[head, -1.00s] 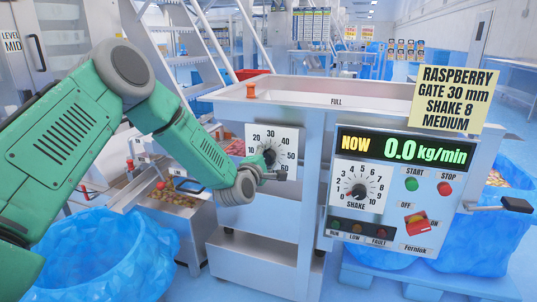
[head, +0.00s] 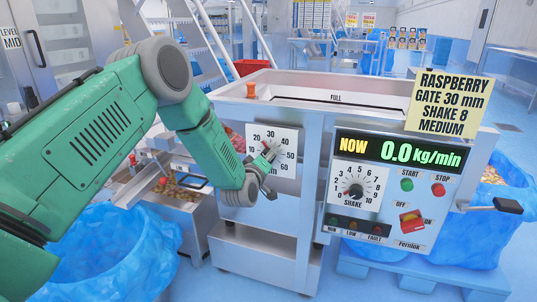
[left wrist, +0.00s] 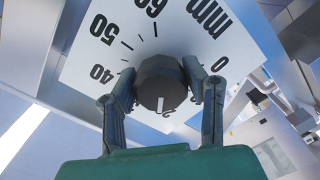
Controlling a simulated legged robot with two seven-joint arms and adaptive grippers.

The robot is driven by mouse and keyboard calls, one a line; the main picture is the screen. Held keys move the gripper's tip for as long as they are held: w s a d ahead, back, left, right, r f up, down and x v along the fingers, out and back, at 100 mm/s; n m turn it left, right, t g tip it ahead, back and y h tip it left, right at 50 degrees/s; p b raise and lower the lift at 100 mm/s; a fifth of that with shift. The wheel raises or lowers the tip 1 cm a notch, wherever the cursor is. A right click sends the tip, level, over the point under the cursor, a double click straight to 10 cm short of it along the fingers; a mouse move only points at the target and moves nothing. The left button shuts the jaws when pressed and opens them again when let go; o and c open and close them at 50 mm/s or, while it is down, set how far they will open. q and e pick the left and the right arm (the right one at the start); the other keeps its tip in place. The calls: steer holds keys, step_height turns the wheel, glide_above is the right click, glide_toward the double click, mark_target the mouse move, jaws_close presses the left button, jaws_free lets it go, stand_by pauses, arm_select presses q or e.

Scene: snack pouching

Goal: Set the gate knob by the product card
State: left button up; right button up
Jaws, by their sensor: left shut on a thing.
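The yellow product card (head: 449,102) reads RASPBERRY, GATE 30 mm, SHAKE 8, MEDIUM. The white gate dial plate (head: 284,166), with a millimetre scale, is on the machine front and also shows in the left wrist view (left wrist: 128,50). My left gripper (head: 268,157) is at this dial. In the left wrist view, its two fingers (left wrist: 160,92) are shut on the dark round gate knob (left wrist: 158,72). My right gripper is not in view.
The control panel has a display (head: 400,151) reading 0.0 kg/min, a shake knob (head: 354,188), start and stop buttons and a red switch (head: 411,221). A black-ended handle (head: 507,205) sticks out at the right. A blue-lined bin (head: 120,250) stands below my left arm.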

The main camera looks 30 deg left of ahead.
arm_select(q)
steer(key=m+p, duration=0.1)
steer(key=m, duration=0.1)
steer(key=f+m, duration=0.1)
steer(key=m, duration=0.2)
steer(key=shift+s+p, duration=0.2)
steer(key=shift+p, duration=0.2)
steer(key=shift+m+y+p, duration=0.3)
steer(key=shift+m+p, duration=0.2)
steer(key=shift+m, duration=1.8)
steer(key=shift+f, duration=0.1)
steer(key=o, duration=1.2)
steer(key=shift+c, duration=0.2)
steer(key=shift+a, duration=0.1)
steer(key=shift+r, duration=0.3)
steer(key=v, duration=1.1)
steer(key=shift+s, duration=0.4)
